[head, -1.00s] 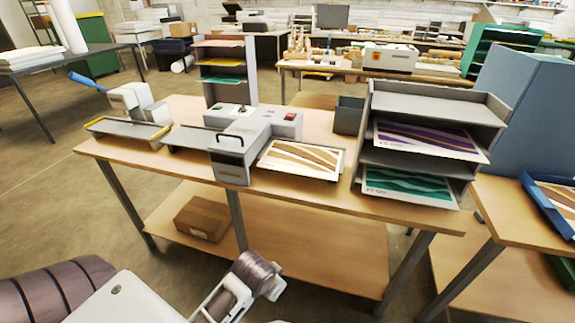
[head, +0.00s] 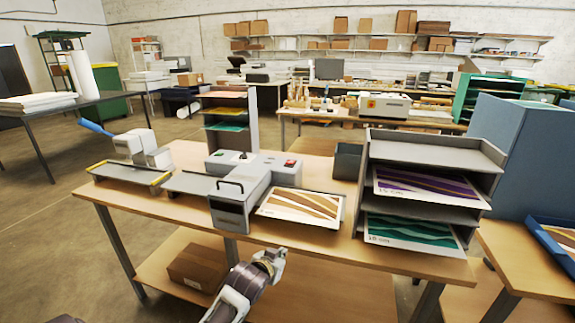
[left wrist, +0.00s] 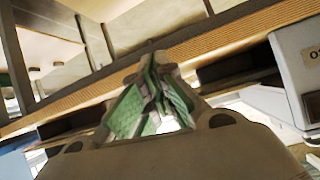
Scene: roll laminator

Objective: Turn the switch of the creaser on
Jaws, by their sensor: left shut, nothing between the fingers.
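The creaser (head: 238,205) is a grey machine with a black handle on the wooden table. A small red switch (head: 290,163) sits on its top at the right rear, and a small dark knob (head: 243,156) is on top further left. Whether the switch is on is too small to tell. My left gripper (head: 277,258) is at the table's front edge, below and in front of the creaser, apart from the switch. In the left wrist view its green-padded fingers (left wrist: 155,100) are together and empty, with the grey machine (left wrist: 298,70) at the right. My right gripper is not in view.
A printed sheet (head: 300,207) lies right of the creaser. A grey tray rack (head: 437,150) with prints stands further right, beside a dark bin (head: 348,160). A device with a blue lever (head: 97,128) is at the left. A cardboard box (head: 197,268) lies on the lower shelf.

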